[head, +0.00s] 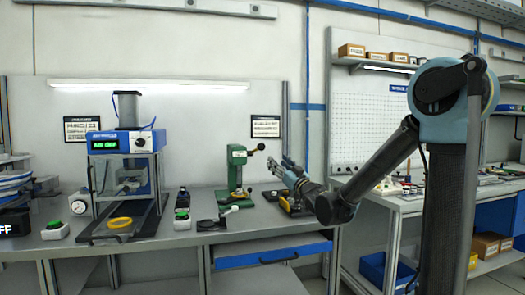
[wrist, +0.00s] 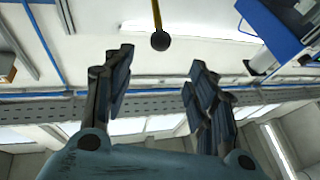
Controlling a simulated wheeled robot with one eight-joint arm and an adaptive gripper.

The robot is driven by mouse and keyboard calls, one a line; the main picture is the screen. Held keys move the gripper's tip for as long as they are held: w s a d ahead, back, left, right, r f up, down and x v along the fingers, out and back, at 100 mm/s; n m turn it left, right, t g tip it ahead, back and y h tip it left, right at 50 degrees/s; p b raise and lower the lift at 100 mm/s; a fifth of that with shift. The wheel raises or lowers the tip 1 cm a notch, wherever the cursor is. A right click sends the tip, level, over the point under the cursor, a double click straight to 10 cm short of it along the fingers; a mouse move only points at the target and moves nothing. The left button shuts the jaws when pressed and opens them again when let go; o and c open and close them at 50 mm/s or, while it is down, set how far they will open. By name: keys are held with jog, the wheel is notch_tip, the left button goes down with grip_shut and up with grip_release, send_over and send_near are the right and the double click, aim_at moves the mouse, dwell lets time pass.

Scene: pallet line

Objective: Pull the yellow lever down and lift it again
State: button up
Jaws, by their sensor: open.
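The yellow lever (wrist: 157,14) shows in the wrist view as a thin rod with a black ball knob (wrist: 160,41) at its end. The rod's other end is out of that view. My gripper (wrist: 160,64) is open and empty, and the knob appears centred just beyond the gap between its fingertips. The wrist picture looks upside down. In the head view, my gripper (head: 287,163) is above the bench, right of the green press (head: 237,168).
The green press has its own black-knobbed handle (head: 260,147) near my gripper. A blue drawer (head: 273,253) is under the bench. A shelved workbench (head: 412,205) stands at the right.

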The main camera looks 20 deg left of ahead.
aim_at(264, 149)
jog(key=x, duration=1.5)
jog(key=shift+f, duration=0.1)
jog(key=shift+c, duration=0.4)
grip_shut()
